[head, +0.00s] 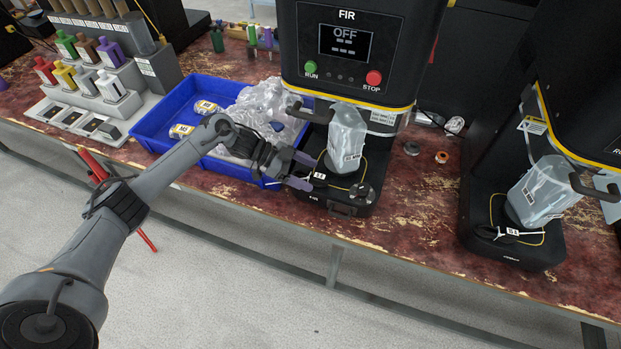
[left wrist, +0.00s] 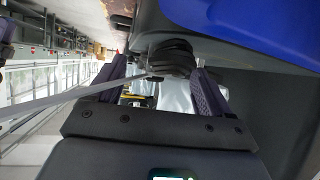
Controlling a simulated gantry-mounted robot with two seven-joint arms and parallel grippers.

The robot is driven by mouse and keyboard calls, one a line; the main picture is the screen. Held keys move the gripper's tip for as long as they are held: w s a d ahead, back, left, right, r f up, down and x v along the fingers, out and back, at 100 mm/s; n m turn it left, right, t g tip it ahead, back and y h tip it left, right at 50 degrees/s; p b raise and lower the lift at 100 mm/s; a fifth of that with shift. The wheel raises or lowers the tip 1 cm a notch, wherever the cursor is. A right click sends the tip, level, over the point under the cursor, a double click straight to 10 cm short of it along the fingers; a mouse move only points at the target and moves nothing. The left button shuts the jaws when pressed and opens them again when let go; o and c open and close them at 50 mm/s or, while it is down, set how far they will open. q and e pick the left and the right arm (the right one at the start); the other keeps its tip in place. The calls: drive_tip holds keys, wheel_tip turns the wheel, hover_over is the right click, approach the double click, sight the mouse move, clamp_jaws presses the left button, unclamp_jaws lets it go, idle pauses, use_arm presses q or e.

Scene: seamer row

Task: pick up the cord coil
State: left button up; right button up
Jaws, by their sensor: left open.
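A black coil of stacked loops, which looks like the cord coil (left wrist: 172,57), shows in the left wrist view just beyond and between my fingertips. The fingers also frame the coil in the left wrist view (left wrist: 160,88), with no contact visible. My right gripper is out of view.
A blue tray (head: 150,137) with yellow-labelled items and clear bags lies left, under my left forearm. The FIR machine (head: 345,45) holds a clear pouch (head: 346,140) above its base. A second machine with a pouch (head: 543,190) stands right. The tabletop between the machines is mostly clear.

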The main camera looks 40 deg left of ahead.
use_arm(q)
drive_tip(key=c, duration=1.3)
drive_tip(key=shift+c, duration=0.2)
